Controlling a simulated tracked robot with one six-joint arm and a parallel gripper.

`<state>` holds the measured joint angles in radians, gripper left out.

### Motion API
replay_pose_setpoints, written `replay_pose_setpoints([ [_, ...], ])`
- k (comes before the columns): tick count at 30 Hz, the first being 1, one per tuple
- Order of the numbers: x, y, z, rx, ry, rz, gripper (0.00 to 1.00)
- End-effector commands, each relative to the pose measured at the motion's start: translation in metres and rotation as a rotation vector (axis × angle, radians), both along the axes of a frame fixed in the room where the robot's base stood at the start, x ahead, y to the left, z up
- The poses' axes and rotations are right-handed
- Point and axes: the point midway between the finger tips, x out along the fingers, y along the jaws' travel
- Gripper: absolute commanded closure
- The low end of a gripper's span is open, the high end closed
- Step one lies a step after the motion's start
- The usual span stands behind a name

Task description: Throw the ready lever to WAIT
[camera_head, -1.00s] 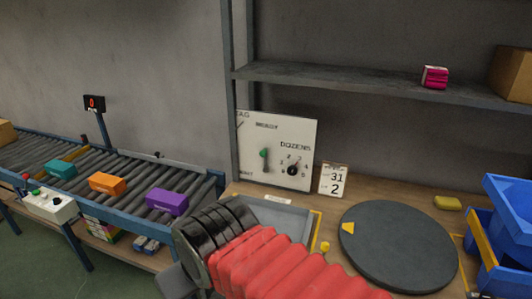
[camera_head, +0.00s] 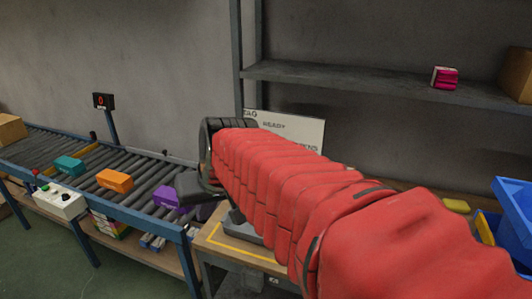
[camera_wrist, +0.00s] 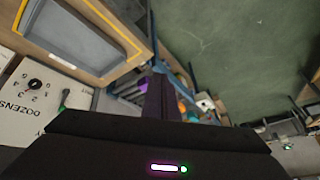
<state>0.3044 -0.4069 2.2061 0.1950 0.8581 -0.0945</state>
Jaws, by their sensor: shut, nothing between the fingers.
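The white control panel (camera_head: 300,128) stands behind the bench, with the word READY at its top. My red-sleeved arm hides its lower part and the lever in the head view. In the wrist view the panel (camera_wrist: 25,100) is at the left, with the DOZENS dial (camera_wrist: 35,85). The green lever (camera_wrist: 64,98) is beside the dial, partly cut off by my dark wrist housing, so its setting is unclear. My gripper (camera_wrist: 160,97) is shut and empty, apart from the lever and to its right in the wrist view.
A roller conveyor at the left carries a teal box (camera_head: 70,165), an orange box (camera_head: 115,180) and a purple box (camera_head: 166,198). A grey tray (camera_wrist: 85,35) lies on the bench near the panel. A blue bin (camera_head: 515,210) stands at the right. A shelf (camera_head: 380,80) runs above.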

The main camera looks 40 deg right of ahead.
Motion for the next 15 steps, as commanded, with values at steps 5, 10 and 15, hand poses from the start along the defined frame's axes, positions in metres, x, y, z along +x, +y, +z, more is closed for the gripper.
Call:
replay_pose_setpoints([
  [5, 0.04, -0.053, 0.006, 0.05, -0.018, -0.111, 1.0],
  [10, 0.071, -0.111, 0.008, 0.095, -0.043, -0.213, 1.0],
  [15, 0.095, -0.177, 0.004, 0.136, -0.075, -0.318, 1.0],
])
